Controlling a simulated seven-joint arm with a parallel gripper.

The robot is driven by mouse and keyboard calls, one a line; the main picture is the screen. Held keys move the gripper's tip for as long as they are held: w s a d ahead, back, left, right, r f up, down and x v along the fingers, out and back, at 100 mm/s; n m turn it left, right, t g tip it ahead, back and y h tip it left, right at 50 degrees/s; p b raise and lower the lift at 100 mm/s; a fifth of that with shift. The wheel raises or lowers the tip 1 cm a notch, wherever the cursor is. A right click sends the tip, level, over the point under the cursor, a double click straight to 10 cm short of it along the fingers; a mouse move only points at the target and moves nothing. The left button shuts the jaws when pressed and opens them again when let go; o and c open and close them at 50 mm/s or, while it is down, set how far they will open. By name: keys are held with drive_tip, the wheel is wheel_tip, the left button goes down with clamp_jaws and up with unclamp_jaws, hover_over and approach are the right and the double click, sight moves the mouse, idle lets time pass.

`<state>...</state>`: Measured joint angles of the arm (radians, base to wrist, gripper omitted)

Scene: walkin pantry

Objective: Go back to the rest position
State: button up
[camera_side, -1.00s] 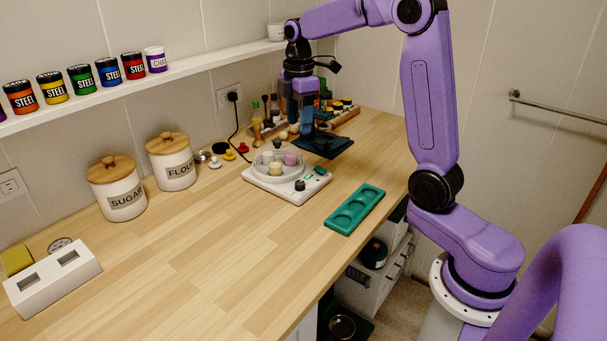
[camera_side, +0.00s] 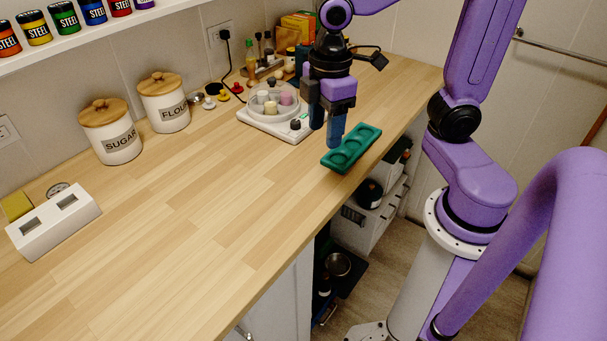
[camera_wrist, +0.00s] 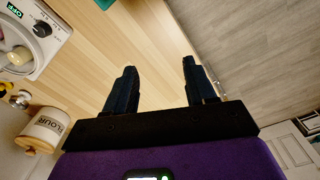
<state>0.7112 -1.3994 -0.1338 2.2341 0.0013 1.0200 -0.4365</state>
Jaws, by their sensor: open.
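My gripper (camera_side: 326,132) is in the air over the wooden counter, just left of the green tray with round recesses (camera_side: 352,148) in the side view. Its two blue fingers are apart and nothing is between them. In the wrist view the open fingers (camera_wrist: 155,82) point over bare counter toward its front edge, with the floor beyond. No object hangs from my gripper.
A white device with a round clear-walled dish (camera_side: 275,110) stands behind my gripper. The flour canister (camera_side: 164,102), sugar canister (camera_side: 111,132) and white two-slot box (camera_side: 54,222) stand along the wall. The counter's front left (camera_side: 200,235) is clear.

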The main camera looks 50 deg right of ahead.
drive_tip(key=s+d+f, duration=0.1)
drive_tip(key=s+f, duration=0.2)
drive_tip(key=s, duration=0.9)
